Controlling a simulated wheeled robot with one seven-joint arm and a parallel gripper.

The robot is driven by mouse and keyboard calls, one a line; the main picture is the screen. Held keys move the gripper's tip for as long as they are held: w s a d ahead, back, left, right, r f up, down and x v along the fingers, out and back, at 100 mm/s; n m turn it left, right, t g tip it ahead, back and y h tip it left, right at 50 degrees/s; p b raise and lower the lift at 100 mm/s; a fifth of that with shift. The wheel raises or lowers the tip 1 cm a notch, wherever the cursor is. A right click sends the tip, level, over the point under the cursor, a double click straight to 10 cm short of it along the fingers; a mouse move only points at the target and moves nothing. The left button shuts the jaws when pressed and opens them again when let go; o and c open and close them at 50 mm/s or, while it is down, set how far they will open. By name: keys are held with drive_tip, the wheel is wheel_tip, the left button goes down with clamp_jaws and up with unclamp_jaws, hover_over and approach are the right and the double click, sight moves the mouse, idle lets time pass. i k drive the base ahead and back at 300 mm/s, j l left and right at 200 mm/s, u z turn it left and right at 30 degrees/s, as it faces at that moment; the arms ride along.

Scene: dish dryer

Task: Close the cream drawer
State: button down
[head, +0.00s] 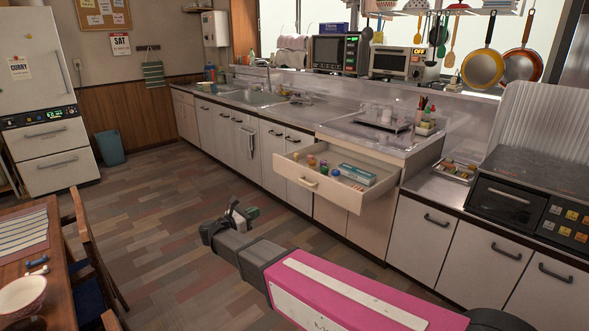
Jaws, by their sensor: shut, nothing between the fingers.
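The cream drawer (343,196) is pulled out from the counter at the right of centre in the head view. Its front carries a pale handle (304,182). Several small coloured jars and a light blue box (357,174) lie inside it. My gripper (233,204) is at the end of my pink and grey arm, left of and lower in the picture than the drawer front. It is shut and empty, and it appears apart from the drawer. The far inner part of the drawer is hidden under the countertop.
Cream cabinets with dark handles line the counter (303,115). A wooden table (62,300) with a bowl (22,297) and a chair (92,240) stand at the left. A white fridge (38,95) and blue bin (109,147) are at the back left. The wooden floor (150,215) between is open.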

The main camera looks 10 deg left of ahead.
sight(341, 193)
drive_tip(key=i, duration=0.9)
